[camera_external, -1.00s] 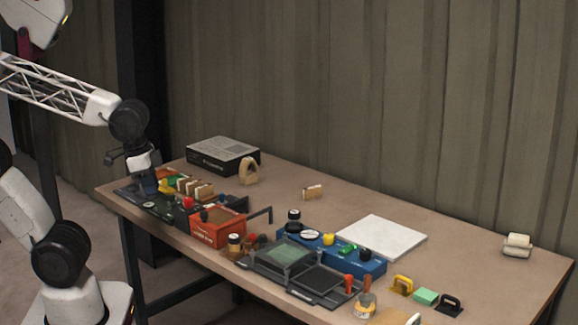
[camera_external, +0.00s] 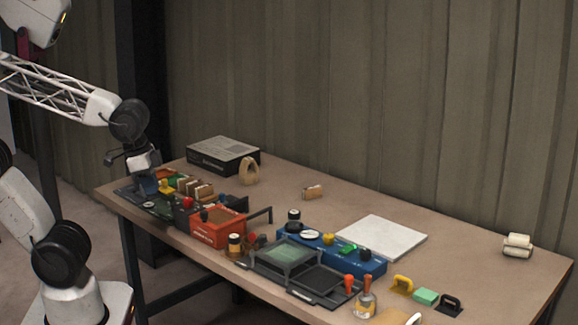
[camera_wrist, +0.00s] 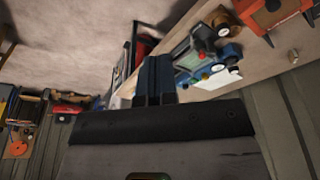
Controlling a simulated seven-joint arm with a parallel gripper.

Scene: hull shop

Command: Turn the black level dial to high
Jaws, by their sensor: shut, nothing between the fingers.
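My gripper (camera_external: 148,188) is shut and empty, pointing down over the dark board (camera_external: 160,208) at the left end of the table. Its dark blue fingers (camera_wrist: 154,80) are together in the wrist view. A blue control box (camera_external: 320,256) stands mid-table, well to the right of my gripper. It carries a black knob (camera_external: 293,215) at its left end and another black knob (camera_external: 365,254) at its right end, with a white gauge, a yellow button and a green switch between. I cannot tell which knob is the level dial, nor read any level marks.
An orange-red box (camera_external: 216,232) stands between my gripper and the blue box. A black case (camera_external: 223,155) lies behind. Hinged dark frames (camera_external: 290,262) lie in front of the blue box, a white slab (camera_external: 382,237) behind it. The table's back right is mostly clear.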

